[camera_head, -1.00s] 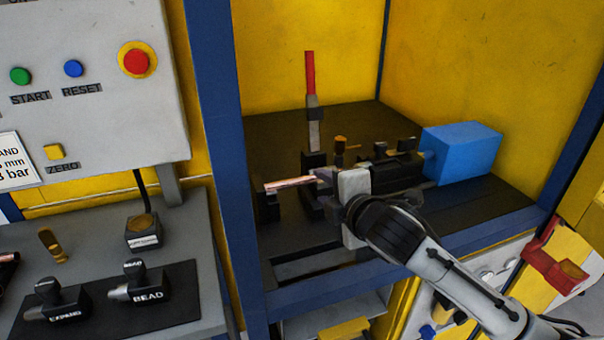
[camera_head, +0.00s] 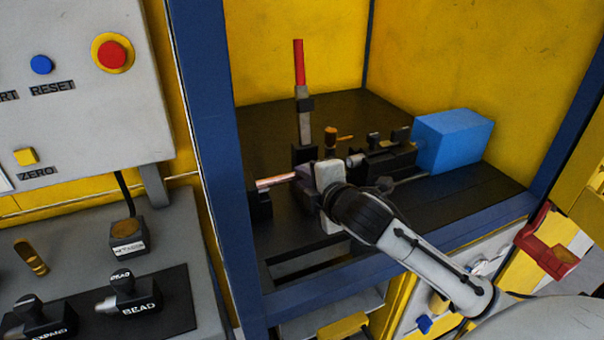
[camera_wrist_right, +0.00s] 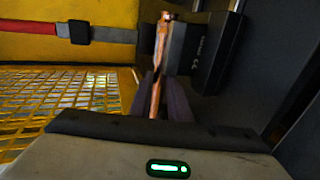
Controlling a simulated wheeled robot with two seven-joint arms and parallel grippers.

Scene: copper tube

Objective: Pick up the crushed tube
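The copper tube (camera_head: 275,181) lies roughly level in the dark fixture, its left end sticking out in the head view. In the right wrist view the tube (camera_wrist_right: 158,62) looks uneven and runs between my two dark fingers. My right gripper (camera_head: 305,183) is at the clamp area, around the tube. In the wrist view its fingertips (camera_wrist_right: 160,80) are close to the tube on both sides; I cannot tell whether they press on it. My left gripper is not in view.
A red-handled lever (camera_head: 300,75) stands upright behind the gripper. A blue box (camera_head: 454,140) sits at the machine's right end. A blue post (camera_head: 210,130) stands left of the fixture. The control panel (camera_head: 80,110) and a grey bench with tools (camera_head: 135,292) are further left.

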